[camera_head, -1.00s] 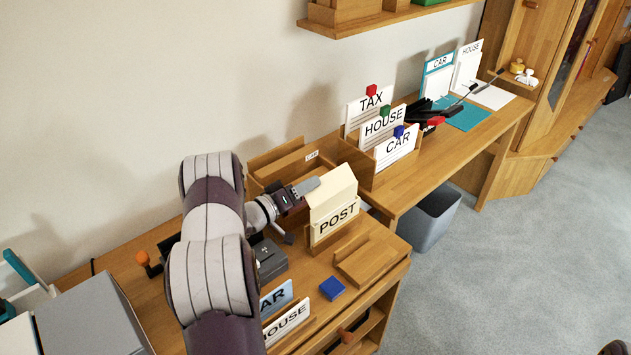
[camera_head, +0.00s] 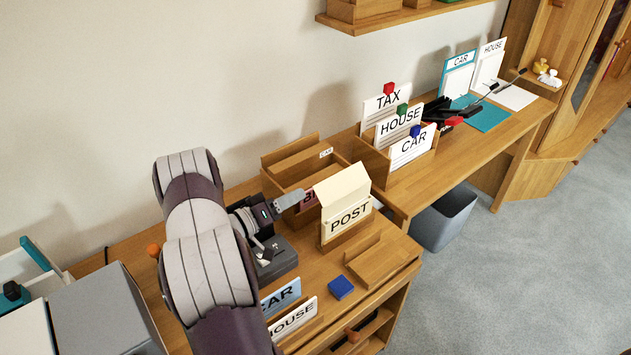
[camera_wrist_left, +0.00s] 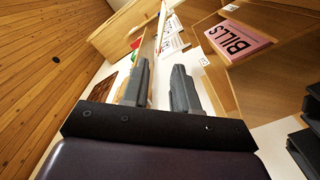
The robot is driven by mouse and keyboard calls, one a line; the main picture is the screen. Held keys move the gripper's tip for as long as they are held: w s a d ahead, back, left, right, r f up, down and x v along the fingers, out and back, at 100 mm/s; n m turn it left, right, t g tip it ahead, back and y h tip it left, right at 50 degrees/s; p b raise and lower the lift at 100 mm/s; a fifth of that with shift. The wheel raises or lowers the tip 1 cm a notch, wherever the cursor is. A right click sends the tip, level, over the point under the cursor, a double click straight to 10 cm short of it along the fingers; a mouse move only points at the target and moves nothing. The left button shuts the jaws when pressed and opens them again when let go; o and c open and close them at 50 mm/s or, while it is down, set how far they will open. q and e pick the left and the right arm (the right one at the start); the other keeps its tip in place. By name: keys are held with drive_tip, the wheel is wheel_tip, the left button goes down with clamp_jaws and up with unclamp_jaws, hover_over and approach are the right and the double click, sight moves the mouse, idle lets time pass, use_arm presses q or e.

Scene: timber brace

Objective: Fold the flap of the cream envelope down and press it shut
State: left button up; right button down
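The cream envelope (camera_head: 343,189) stands upright in a wooden holder marked POST (camera_head: 350,218). Its plain upper panel, which looks like the flap, slopes down at the front to just above the lettering; I cannot tell whether it lies flat against the body. My left gripper (camera_head: 291,200) is left of the envelope, at about the height of its upper part, with a small gap between them. In the left wrist view its two fingers (camera_wrist_left: 159,88) are apart, with no object clearly held between them. My right gripper is out of view.
A pink BILLS card (camera_wrist_left: 238,40) sits in the wooden tray (camera_head: 290,147) behind my left gripper. A dark grey device (camera_head: 275,262) lies below the gripper. An empty wooden tray (camera_head: 377,258) and a blue block (camera_head: 341,287) are in front. TAX, HOUSE and CAR cards stand farther right.

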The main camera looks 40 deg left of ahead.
sight(343, 183)
use_arm(q)
drive_tip(key=p+x, duration=0.1)
drive_tip(key=x, duration=1)
drive_tip(key=shift+w+d, duration=0.1)
clamp_jaws()
